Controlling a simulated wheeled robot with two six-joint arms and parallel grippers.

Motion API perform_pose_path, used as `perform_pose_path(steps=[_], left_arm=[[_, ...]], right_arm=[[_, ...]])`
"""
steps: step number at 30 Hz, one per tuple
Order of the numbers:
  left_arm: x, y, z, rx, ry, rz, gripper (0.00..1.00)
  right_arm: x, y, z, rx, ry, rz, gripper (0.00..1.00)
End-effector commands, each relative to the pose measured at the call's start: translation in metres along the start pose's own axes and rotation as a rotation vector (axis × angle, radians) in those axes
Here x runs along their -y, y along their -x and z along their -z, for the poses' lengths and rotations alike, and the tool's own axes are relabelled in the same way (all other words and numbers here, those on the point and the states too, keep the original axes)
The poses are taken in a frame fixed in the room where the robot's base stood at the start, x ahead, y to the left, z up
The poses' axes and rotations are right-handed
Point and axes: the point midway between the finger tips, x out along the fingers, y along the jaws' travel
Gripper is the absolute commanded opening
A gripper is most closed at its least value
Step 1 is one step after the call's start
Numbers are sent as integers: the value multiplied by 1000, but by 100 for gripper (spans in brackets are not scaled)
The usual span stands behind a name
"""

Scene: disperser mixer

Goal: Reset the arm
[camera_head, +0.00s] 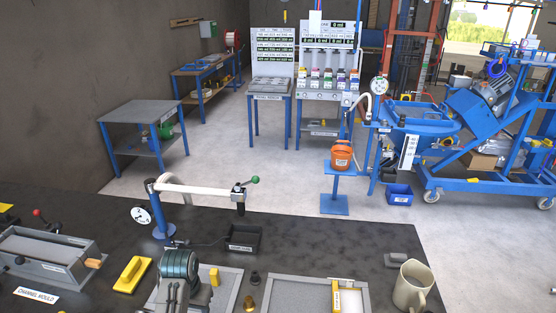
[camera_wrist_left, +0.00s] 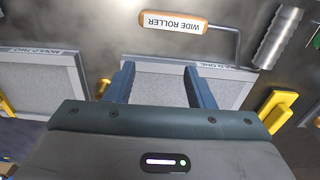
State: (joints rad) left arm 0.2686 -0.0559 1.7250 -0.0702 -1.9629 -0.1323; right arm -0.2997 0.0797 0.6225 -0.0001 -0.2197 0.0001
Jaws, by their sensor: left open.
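My left gripper (camera_head: 180,266) is above the dark worktop in the head view, over the tray labelled MOULD ONE. Its fingertips are hard to make out there. In the left wrist view its two blue fingers (camera_wrist_left: 160,84) stand apart with nothing between them. They point at the grey surface of MOULD ONE (camera_wrist_left: 160,92), which also shows in the head view (camera_head: 226,287). I cannot tell the height of the fingers above it. My right gripper is in neither view.
MOULD TWO (camera_head: 300,292), a mug (camera_head: 411,286), a yellow float (camera_head: 132,273) and the channel mould (camera_head: 50,257) are on the worktop. A blue stand with a white arm (camera_head: 205,191) rises behind. The wide roller (camera_wrist_left: 172,22) lies near MOULD ONE. Floor beyond is largely open.

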Motion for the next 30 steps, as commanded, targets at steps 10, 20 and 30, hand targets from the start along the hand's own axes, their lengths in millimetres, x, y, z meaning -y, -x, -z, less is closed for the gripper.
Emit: perform_pose_path(steps=[10,20,30], left_arm=[[13,-23,-66,-56,34,32,49],[24,-23,-181,-170,55,81,49],[22,1,-242,-242,47,94,49]], right_arm=[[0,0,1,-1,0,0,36],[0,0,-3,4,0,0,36],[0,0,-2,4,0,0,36]])
